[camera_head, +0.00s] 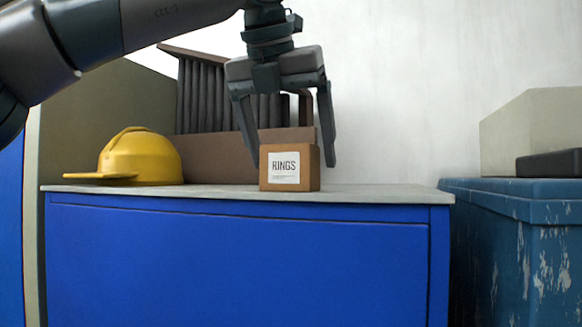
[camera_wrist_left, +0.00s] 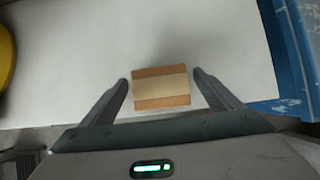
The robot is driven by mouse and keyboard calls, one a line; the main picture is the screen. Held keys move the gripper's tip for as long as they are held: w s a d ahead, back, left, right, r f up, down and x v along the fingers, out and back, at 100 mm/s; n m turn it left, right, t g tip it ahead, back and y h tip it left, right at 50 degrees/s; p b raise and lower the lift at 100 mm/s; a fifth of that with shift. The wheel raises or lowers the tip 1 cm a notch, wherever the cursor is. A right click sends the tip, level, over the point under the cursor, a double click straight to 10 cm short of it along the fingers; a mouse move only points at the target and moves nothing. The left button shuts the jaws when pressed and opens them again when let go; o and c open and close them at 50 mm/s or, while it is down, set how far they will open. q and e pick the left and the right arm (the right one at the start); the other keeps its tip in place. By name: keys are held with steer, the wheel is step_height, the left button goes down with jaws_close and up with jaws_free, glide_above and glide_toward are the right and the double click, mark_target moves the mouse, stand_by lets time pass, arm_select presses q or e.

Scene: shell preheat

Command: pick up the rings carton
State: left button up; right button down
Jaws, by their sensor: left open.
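The rings carton (camera_head: 309,172) is a small brown box with a white label reading RINGS, standing upright near the front edge of the grey cabinet top (camera_head: 390,191). My left gripper (camera_head: 293,164) points down over it from above, open, with one finger on each side of the carton. In the left wrist view the carton (camera_wrist_left: 161,88) shows its top with a pale band, lying between the two open fingertips (camera_wrist_left: 163,82) with a gap on each side. My right gripper is not in view.
A yellow hard hat (camera_head: 140,157) sits on the cabinet top at the left. Behind the carton stands a brown box (camera_head: 220,158) with dark upright slats (camera_head: 205,95). A blue worn chest (camera_head: 530,240) at the right bears a beige box (camera_head: 530,130) and a black case (camera_head: 550,164).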

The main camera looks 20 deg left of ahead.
arm_select(q)
steer(key=shift+c, duration=0.6)
steer(key=c, duration=1)
steer(key=shift+c, duration=0.2)
steer(key=shift+r, duration=0.15)
steer(key=shift+r+b, duration=0.35)
steer(key=shift+r, duration=0.6)
step_height(320, 180, up, 2)
steer(key=d+r+p, duration=0.1)
steer(key=d+r, duration=0.2)
steer(key=d, duration=0.3)
steer(key=s+d+r, duration=0.1)
steer(key=d+r, duration=0.3)
steer(key=d, duration=0.1)
steer(key=shift+d+p, duration=0.35)
steer(key=shift+a, duration=0.1)
